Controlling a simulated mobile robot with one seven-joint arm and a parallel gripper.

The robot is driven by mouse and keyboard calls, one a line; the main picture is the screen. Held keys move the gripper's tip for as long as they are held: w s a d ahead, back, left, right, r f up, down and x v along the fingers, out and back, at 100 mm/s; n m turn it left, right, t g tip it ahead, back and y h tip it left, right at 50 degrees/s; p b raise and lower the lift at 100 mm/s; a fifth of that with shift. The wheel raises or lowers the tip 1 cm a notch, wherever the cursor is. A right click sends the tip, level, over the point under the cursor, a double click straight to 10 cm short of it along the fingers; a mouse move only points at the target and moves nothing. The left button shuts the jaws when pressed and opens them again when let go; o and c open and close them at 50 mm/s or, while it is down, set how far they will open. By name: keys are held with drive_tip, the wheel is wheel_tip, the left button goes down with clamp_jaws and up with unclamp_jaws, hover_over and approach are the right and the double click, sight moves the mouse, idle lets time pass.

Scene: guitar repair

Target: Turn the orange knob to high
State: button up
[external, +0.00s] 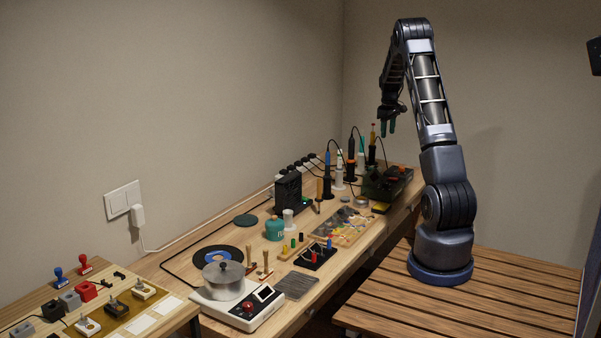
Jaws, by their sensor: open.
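My gripper (388,128) hangs at the end of the raised arm, fingers pointing down. It is open and empty, and appears above the far part of the workbench, apart from the things there.
Several upright tools with cables (327,175) stand at the back. A dark toolbox (388,183) is at the far right of the bench. The slatted wooden table (500,307) has free room.

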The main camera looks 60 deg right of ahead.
hover_over(402, 169)
wheel_tip(402, 169, down, 7)
drive_tip(key=shift+g, duration=0.3)
drive_tip(key=f, duration=0.7)
drive_tip(key=d+f, duration=0.1)
drive_tip(key=f, duration=0.2)
drive_tip(key=shift+w+f, duration=0.15)
drive_tip(key=shift+w, duration=0.2)
drive_tip(key=c, duration=1)
